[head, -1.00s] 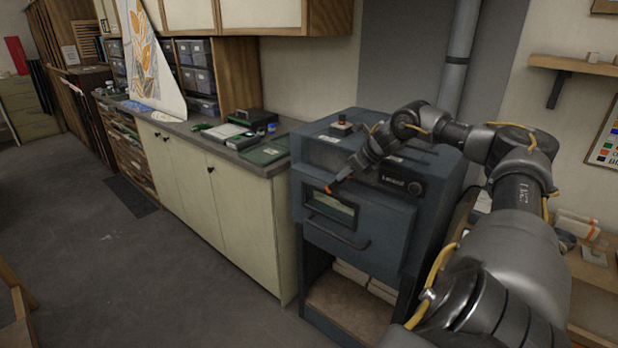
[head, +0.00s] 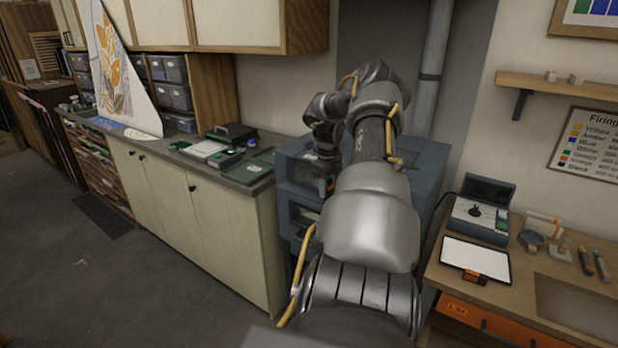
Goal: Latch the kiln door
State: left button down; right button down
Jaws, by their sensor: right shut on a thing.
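The blue-grey kiln (head: 425,165) stands past the end of the counter, largely hidden behind my right arm. Part of its door with the small window (head: 302,214) shows left of the arm; I cannot tell if the door is fully closed. My right gripper (head: 324,188), with an orange mark, is at the upper part of the kiln's front, above the window. It is shut on a small part there, likely the latch, which the gripper and arm hide. The door's bar handle is hidden too. My left gripper is out of view.
The cream counter (head: 190,200) with trays and a green mat runs along the left. A wooden bench (head: 450,290) on the right holds a white tablet (head: 475,260), a grey device (head: 480,215) and small tools.

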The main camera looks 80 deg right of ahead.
jog(key=shift+f, duration=0.1)
dwell(0.3)
jog(key=c, duration=1.1)
grip_release()
notch_tip(320, 180, up, 10)
jog(key=b, duration=0.2)
jog(key=shift+w+b, duration=0.1)
jog(key=shift+b, duration=0.3)
jog(key=shift+d+r, duration=0.1)
jog(key=shift+r, duration=0.25)
